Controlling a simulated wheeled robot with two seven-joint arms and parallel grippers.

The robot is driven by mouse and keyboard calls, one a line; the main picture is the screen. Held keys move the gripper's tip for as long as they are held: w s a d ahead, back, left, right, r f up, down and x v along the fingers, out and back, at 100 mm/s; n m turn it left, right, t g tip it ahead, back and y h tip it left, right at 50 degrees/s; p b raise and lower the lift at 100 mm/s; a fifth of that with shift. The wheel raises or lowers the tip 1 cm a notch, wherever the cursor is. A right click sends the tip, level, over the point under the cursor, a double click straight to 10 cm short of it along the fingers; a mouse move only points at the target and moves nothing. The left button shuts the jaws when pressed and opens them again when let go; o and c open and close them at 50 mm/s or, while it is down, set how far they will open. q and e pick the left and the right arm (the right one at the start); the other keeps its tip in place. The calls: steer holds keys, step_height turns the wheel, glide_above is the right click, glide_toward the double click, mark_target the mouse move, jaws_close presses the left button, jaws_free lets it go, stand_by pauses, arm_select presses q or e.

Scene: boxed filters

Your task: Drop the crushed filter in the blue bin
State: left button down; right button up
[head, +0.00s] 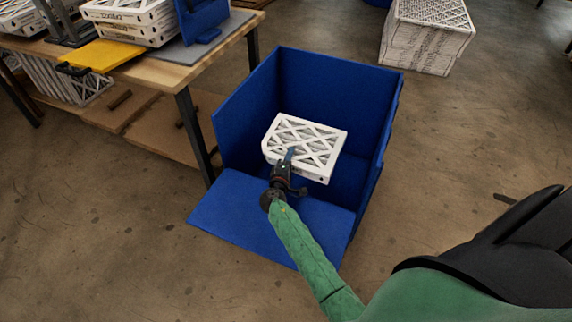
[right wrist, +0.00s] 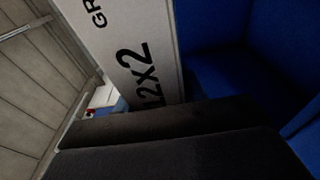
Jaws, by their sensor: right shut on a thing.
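The filter (head: 306,143) is a white framed panel with a criss-cross lattice face. It is over the open blue bin (head: 240,102), inside its walls as seen in the head view. My right gripper (head: 288,160) is shut on the filter's near edge. In the right wrist view, the filter's printed side (right wrist: 130,55) stands close beyond the dark fingers (right wrist: 170,135), with blue bin wall behind it. I cannot tell whether the filter touches the bin floor. Any crushed part is hard to make out. My left gripper is not in view.
The bin's front flap (head: 265,215) lies folded down toward me. A wooden table (head: 160,75) with boxed filters (head: 130,20) and a yellow tray (head: 103,55) stands to the left. A stack of filters (head: 428,40) is on the floor at the back right. Floor right of the bin is mostly clear.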

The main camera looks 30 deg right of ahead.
steer(key=x, duration=0.4)
steer(key=f+x, duration=0.1)
steer(key=x, duration=0.3)
steer(key=s+d+f+b+x, duration=0.1)
steer(key=x, duration=0.4)
steer(key=shift+w+d+f, duration=0.25)
steer(key=shift+w+d, duration=0.45)
steer(key=shift+d, duration=0.25)
steer(key=o, duration=1.1)
steer(key=shift+o, duration=0.2)
